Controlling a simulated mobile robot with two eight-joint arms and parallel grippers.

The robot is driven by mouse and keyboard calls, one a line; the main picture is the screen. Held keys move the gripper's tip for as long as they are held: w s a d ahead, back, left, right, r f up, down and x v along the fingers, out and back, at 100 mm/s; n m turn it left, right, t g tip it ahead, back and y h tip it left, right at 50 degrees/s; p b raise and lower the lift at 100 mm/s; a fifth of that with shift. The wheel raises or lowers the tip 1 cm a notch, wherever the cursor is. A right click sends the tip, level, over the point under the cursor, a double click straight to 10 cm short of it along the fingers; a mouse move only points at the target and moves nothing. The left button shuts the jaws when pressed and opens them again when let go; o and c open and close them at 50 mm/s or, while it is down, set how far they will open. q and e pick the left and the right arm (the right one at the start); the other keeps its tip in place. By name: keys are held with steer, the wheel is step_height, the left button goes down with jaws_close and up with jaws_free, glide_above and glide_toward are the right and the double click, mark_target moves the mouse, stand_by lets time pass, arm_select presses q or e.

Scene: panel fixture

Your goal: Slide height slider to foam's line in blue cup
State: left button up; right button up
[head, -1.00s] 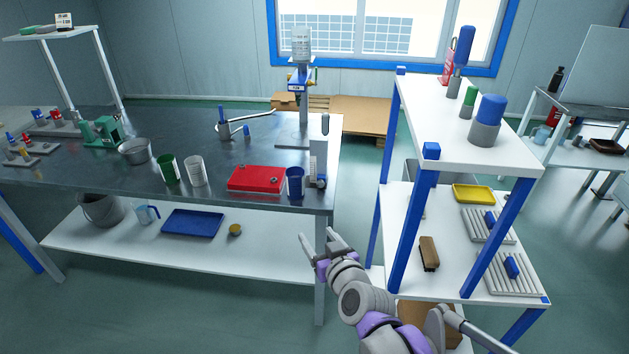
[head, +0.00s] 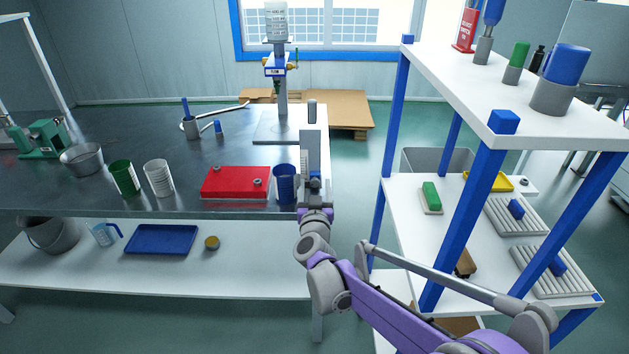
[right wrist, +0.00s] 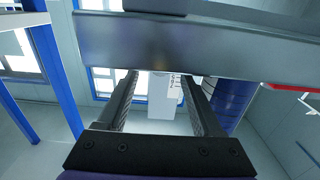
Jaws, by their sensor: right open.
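The height gauge (head: 311,143) is an upright grey post with a pale scale, near the table's front right corner. The blue cup (head: 284,180) stands just left of it; no foam line can be made out in it. My right gripper (head: 314,187) is at the gauge's lower part in the head view and covers its foot. In the right wrist view its two dark fingers (right wrist: 160,82) are apart, with a white block bearing small marks (right wrist: 166,98) seen between them. I cannot tell whether they touch the slider. The blue cup (right wrist: 230,102) shows beside one finger. My left gripper is out of view.
A red case (head: 235,182) lies left of the blue cup. White (head: 158,178) and green (head: 124,177) cups stand further left on the metal table. A shelf rack with blue posts (head: 468,215) stands to the right, close to my right arm.

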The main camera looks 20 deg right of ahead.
mark_target(315, 181)
steer(key=shift+x, duration=1.85)
jaws_close()
